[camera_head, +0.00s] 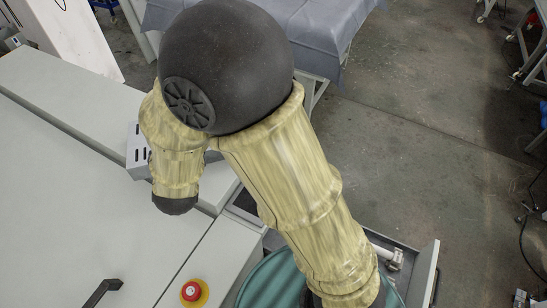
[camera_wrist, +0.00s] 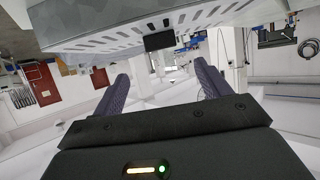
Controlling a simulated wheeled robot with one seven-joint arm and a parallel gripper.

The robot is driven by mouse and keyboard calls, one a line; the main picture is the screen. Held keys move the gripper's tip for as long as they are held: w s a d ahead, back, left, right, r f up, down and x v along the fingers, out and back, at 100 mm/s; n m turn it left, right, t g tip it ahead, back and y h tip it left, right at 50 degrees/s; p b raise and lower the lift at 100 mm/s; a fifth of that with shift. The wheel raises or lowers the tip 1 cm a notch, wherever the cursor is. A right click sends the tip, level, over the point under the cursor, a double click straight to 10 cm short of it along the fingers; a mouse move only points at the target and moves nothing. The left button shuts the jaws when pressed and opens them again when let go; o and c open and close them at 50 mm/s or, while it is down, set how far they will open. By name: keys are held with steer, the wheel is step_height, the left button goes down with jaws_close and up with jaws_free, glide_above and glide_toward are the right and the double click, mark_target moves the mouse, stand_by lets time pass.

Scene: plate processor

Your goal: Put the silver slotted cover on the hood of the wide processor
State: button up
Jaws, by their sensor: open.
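The silver slotted cover (camera_head: 137,152) shows in part in the head view, behind my arm, at the right edge of the wide processor's pale grey hood (camera_head: 70,195). Its dark slots face the camera; the rest is hidden by my arm. In the wrist view a slotted silver body (camera_wrist: 85,38), apparently the cover, fills the top, with a black block (camera_wrist: 158,42) on its slotted side. My gripper (camera_wrist: 160,73) is open, its two dark fingers spread wide and nothing between them. The slotted body is beyond the fingertips, apparently apart from them. The head view hides my gripper.
A red emergency button (camera_head: 191,291) and a black handle (camera_head: 103,292) are on the grey panels at the front. A cloth-covered table (camera_head: 315,25) stands behind my arm. A green round container (camera_head: 268,283) is below it. Open floor (camera_head: 430,130) lies right.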

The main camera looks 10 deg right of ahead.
steer(key=d+f+g, duration=0.2)
steer(key=d+g, duration=0.3)
steer(key=d, duration=0.7)
steer(key=s+d+f+g+h, duration=0.1)
steer(key=s+d+g, duration=0.4)
steer(key=s+d, duration=0.6)
steer(key=d, duration=0.2)
steer(key=shift+s+d+f+m+g, duration=0.15)
steer(key=shift+d+f+m+g, duration=0.15)
steer(key=shift+g, duration=0.1)
